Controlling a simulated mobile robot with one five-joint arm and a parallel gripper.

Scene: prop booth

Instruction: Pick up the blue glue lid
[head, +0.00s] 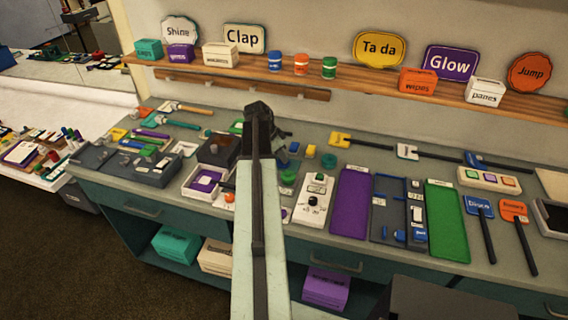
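My gripper (268,122) is dark and reaches over the workbench, seen from behind along my pale arm. Its fingers are too hidden to tell whether it is open or shut. A blue jar (274,62) stands on the wall shelf above. My arm hides part of the bench.
The wooden shelf (350,77) also holds orange (301,64) and green (329,67) jars, boxes and signs. On the bench, a white control box (315,200), purple mat (351,203) and green mat (446,220) lie to the right. Grey trays (155,172) lie left. The bench is crowded.

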